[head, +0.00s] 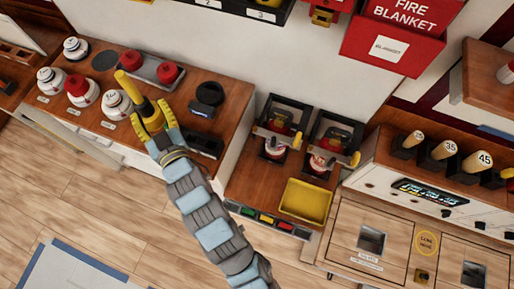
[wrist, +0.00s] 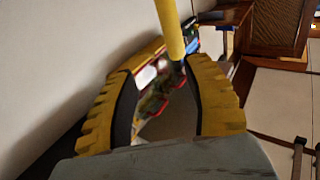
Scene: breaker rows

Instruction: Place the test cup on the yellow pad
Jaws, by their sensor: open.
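My gripper (head: 150,122) has yellow fingers and is over the left counter; in the wrist view its fingers (wrist: 165,100) are apart. A yellow rod (head: 128,84) extends past the fingers; the wrist view shows a yellow rod (wrist: 170,32) near the gap. I cannot tell if the fingers touch it. A flat yellow square with a raised-looking rim (head: 305,201) lies empty on the middle counter, in front of two stands. I cannot tell which object is the test cup; small white-and-red vessels (head: 275,147) (head: 320,162) sit in the two stands.
Several white and red knobbed items (head: 82,90) and a black ring-like item (head: 209,96) stand on the left counter. A red fire blanket box (head: 395,35) hangs on the wall. At right are numbered cylinders (head: 443,150) and a round yellow label (head: 427,242).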

